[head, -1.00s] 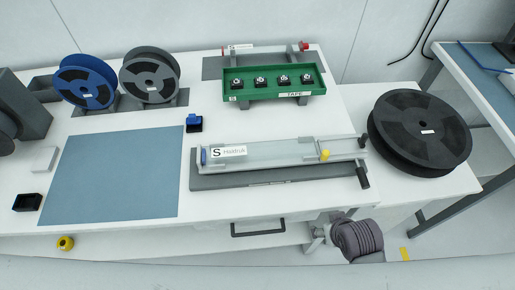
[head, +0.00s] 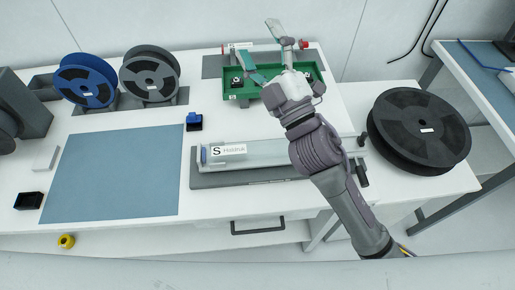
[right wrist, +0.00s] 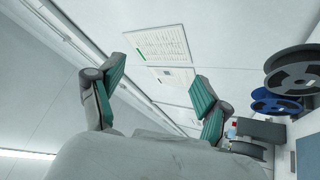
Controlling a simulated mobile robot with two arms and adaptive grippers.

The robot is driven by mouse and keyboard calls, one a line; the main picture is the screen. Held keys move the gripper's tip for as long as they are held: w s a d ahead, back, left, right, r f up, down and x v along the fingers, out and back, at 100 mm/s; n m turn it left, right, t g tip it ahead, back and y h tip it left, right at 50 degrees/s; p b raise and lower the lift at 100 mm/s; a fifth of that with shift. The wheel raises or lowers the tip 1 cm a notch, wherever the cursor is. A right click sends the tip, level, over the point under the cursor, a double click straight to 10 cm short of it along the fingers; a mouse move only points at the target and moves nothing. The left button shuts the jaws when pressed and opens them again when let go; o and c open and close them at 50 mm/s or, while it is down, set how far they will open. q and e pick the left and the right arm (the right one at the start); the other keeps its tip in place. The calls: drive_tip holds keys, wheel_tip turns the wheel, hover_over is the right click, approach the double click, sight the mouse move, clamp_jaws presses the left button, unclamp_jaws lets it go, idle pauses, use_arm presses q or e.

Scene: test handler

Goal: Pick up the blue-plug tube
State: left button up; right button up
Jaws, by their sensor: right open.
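A clear tube (head: 262,153) with a blue plug (head: 203,155) at its left end lies along the grey fixture (head: 235,179) at the middle of the bench. My right gripper (head: 260,47) is open and empty, raised over the green tray, well apart from the tube. In the right wrist view its two green-padded fingers (right wrist: 157,80) are spread, with the wall behind them. My left gripper is not in view.
The green tray (head: 228,86) with dark parts is at the back, partly hidden by my gripper. Blue (head: 85,84) and grey (head: 150,75) reels stand at back left. A big black reel (head: 420,130) lies at right. The blue mat (head: 110,172) is clear.

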drive_tip(key=s+a+r+n+g+y, duration=0.35)
drive_tip(key=a+n+g+y, duration=0.25)
drive_tip(key=n+g, duration=0.3)
drive_tip(key=s+a+r+n+g+y, duration=0.2)
drive_tip(key=s+a+n+g+y, duration=0.3)
drive_tip(key=n, duration=0.6)
drive_tip(key=s+a+f+n+g+h, duration=0.25)
drive_tip(key=s+a+n+g, duration=0.2)
drive_tip(key=n+g, duration=0.4)
drive_tip(key=n+t+h, duration=0.3)
drive_tip(key=n+h, duration=0.5)
drive_tip(key=h, duration=1.3)
hover_over(260, 147)
wheel_tip(260, 147, down, 17)
drive_tip(key=shift+g+y, duration=0.25)
wheel_tip(260, 147, down, 8)
drive_tip(key=shift+w+d+r+p, duration=0.1)
drive_tip(key=shift+d+r+p, duration=0.1)
drive_tip(key=shift+p, duration=0.95)
drive_tip(key=shift+f, duration=0.3)
wheel_tip(260, 147, down, 5)
drive_tip(key=p, duration=0.3)
drive_tip(key=shift+a+r, duration=0.15)
drive_tip(key=shift+f, duration=0.4)
drive_tip(key=c, duration=1.2)
drive_tip(key=shift+c, duration=0.2)
